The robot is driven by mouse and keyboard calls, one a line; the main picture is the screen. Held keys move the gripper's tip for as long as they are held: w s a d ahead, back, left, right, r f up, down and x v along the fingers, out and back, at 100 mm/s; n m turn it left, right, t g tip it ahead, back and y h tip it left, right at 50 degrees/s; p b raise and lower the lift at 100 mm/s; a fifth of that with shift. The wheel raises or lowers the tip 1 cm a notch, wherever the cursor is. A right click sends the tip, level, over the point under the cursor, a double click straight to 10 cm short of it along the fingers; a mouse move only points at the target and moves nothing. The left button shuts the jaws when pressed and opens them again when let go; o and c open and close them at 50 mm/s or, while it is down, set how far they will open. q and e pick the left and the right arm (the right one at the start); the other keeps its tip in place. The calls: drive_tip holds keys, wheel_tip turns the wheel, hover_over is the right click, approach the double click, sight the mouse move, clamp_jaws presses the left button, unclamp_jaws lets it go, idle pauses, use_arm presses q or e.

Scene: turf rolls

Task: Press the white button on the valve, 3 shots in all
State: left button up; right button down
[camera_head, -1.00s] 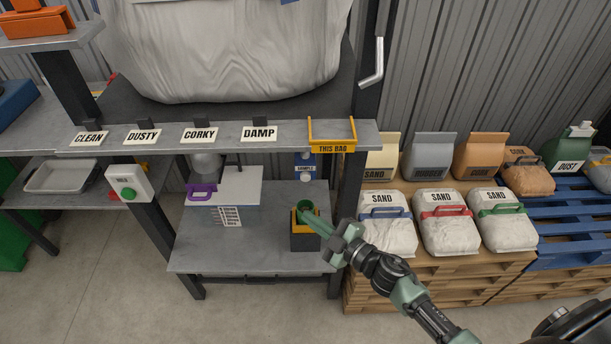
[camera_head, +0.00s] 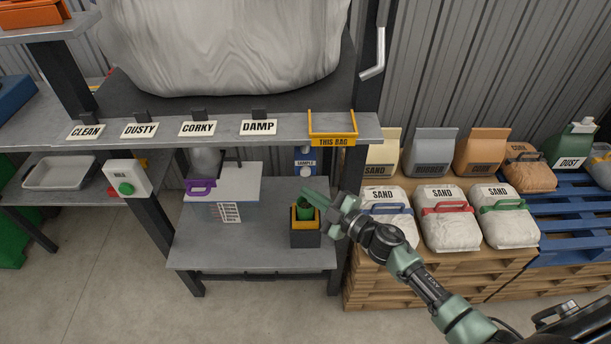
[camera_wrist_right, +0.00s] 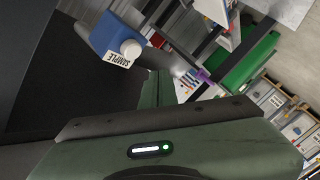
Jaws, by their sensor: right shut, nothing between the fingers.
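The blue valve (camera_head: 304,154) with a SAMPLE label hangs under the shelf, behind the shelf's front edge. A white round part is just visible below its label. In the right wrist view the blue valve (camera_wrist_right: 97,37) is at upper left, with the white button (camera_wrist_right: 131,48) facing out beside the label. My right gripper (camera_head: 307,196) is shut and empty. Its tips are just below the valve in the head view, over the cup; contact with the button cannot be made out. The green cup (camera_head: 305,213) stands in a black and yellow holder (camera_head: 305,239). My left gripper is not in view.
The shelf edge (camera_head: 220,130) with labels and a yellow THIS BAG bracket (camera_head: 333,138) is above my gripper. A dark post stands just right of the holder. Sand bags (camera_head: 450,232) on pallets stand farther right. The lower table's front left is clear.

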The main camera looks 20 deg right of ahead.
sight(305, 172)
drive_tip(key=shift+w+d, duration=0.2)
drive_tip(key=shift+w, duration=0.55)
drive_tip(key=shift+w+d, duration=0.2)
drive_tip(key=shift+w, duration=0.5)
idle(1.0)
drive_tip(key=shift+w+d, duration=0.15)
drive_tip(key=shift+w, duration=0.25)
drive_tip(key=shift+w+d+r+b, duration=0.1)
drive_tip(key=shift+w+d+b, duration=0.05)
drive_tip(key=shift+w+b, duration=0.3)
idle(1.2)
drive_tip(key=shift+s+a+p, duration=0.25)
drive_tip(key=shift+s+p, duration=0.25)
drive_tip(key=shift+s, duration=0.35)
